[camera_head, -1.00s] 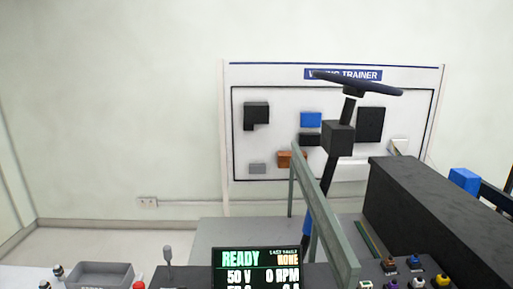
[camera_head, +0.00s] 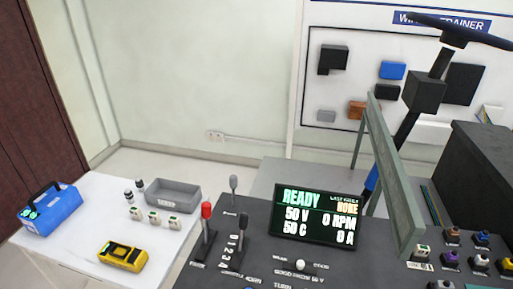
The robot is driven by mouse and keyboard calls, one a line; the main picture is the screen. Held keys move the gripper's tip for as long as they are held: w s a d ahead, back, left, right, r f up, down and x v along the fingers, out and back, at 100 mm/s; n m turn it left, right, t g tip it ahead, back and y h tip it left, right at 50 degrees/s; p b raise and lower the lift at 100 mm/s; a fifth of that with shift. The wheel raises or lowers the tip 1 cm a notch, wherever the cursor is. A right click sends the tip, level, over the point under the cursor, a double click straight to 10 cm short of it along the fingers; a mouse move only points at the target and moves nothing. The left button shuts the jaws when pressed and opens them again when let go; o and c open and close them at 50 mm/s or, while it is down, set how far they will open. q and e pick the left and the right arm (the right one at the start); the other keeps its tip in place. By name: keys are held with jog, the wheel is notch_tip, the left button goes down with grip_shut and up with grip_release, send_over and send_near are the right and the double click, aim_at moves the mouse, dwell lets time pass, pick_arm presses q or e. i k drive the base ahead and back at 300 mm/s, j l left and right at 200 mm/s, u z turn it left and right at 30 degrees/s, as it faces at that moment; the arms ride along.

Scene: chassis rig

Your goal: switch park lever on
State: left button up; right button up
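The dark console (camera_head: 262,226) carries several levers on its left part. A lever with a red knob (camera_head: 207,212) stands upright in a slot. A black-knobbed lever (camera_head: 242,221) stands beside it, next to a plate with numbers. A grey-knobbed lever (camera_head: 233,184) stands behind them. The display (camera_head: 317,216) shows READY, 50 V, 0 RPM, 50 C and 0 A. Neither of my grippers is in view.
A white table at left (camera_head: 84,225) holds a blue case (camera_head: 49,209), a yellow meter (camera_head: 123,254), a grey tray (camera_head: 172,195) and small parts. A green-grey frame bar (camera_head: 395,185), a steering wheel (camera_head: 464,32) and coloured knobs are at right.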

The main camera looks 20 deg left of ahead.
aim_at(206, 206)
jog(key=j, duration=1.55)
